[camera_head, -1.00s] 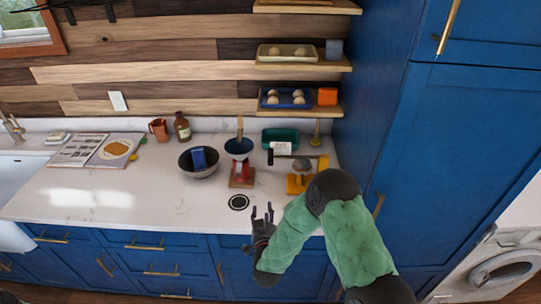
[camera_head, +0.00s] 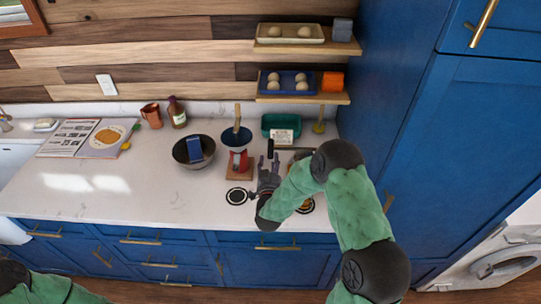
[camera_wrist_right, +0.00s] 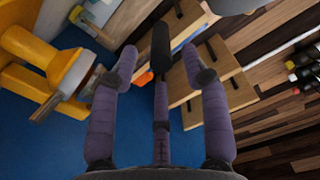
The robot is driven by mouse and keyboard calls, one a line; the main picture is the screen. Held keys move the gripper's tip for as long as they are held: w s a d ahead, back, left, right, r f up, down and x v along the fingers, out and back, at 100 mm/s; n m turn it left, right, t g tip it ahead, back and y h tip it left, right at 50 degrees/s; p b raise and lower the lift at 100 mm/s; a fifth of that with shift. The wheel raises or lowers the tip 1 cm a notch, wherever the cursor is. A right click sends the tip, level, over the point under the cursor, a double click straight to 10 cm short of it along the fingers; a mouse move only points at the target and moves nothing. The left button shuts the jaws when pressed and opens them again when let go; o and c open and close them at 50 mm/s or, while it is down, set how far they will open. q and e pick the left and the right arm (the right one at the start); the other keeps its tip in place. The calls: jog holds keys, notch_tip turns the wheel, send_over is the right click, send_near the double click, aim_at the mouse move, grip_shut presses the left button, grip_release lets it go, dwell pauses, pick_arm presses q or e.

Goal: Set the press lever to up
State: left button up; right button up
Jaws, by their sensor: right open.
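The press stands at the right end of the counter. Its yellow body (camera_head: 306,206) is mostly hidden behind my right arm in the head view, and the right wrist view shows yellow parts of it (camera_wrist_right: 28,48) at the left. The lever's black grip (camera_head: 270,148) shows just beyond my right gripper (camera_head: 268,174), with its bar running to the right. In the wrist view a black bar, apparently the grip (camera_wrist_right: 160,48), lies ahead between the spread fingers. My right gripper is open; contact with the grip cannot be told. My left gripper is out of view.
A dark bowl (camera_head: 182,152) with a blue item is farther left. A teal tray (camera_head: 272,122) stands behind the lever. Shelves (camera_head: 335,98) hang above. The counter's left front is clear.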

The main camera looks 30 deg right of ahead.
aim_at(271, 156)
jog(key=shift+x, duration=1.8)
grip_shut()
